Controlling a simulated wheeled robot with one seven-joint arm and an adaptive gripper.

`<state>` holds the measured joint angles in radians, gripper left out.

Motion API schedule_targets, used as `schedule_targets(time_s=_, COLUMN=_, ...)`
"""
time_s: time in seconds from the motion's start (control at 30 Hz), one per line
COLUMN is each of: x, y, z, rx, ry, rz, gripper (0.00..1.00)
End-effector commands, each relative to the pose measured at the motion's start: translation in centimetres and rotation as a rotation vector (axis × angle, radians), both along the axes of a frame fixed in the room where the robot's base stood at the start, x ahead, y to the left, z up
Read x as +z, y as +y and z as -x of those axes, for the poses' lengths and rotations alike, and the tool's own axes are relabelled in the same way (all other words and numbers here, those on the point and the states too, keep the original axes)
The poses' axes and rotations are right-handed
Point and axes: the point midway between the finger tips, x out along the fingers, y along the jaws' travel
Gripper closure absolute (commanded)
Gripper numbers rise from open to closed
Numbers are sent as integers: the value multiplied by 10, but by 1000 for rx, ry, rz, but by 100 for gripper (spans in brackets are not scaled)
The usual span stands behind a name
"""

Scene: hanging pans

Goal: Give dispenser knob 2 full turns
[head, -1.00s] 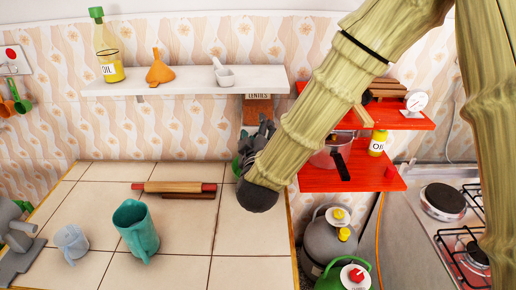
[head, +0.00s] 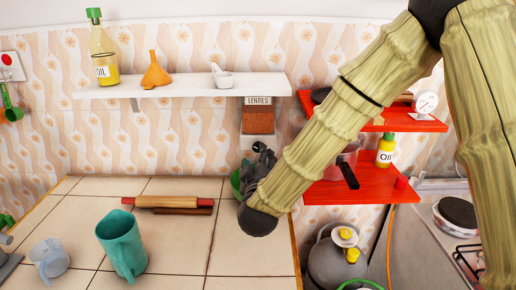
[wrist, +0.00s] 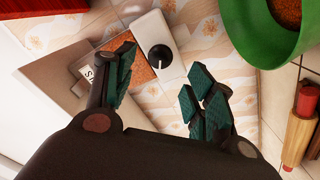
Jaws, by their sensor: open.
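The lentils dispenser (head: 258,120) hangs on the wall under the white shelf, with its label and reddish-brown lentils facing out. Its round black knob (wrist: 160,57) has a white pointer line and sits on a pale housing in the wrist view. In the head view the knob (head: 259,147) shows just above my gripper's fingers. My gripper (wrist: 159,73) is open and empty. Its teal-padded fingers are spread, one left of the knob and the others to its lower right, and no contact shows. In the head view my gripper (head: 259,160) is partly hidden by my forearm.
A green bowl (wrist: 254,47) with reddish-brown contents is close to my fingers on the right. A rolling pin (head: 172,202) and a teal pitcher (head: 122,246) are on the tiled counter.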

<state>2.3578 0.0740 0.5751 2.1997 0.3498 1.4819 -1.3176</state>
Motion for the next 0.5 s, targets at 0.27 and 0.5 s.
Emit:
schedule_targets(time_s=0.27, x=2, y=-1, z=-45, rx=-2, ry=1, rz=-1, gripper=46)
schedule_targets(time_s=0.5, x=1, y=0, z=-67, rx=0, ry=0, rz=0, gripper=46)
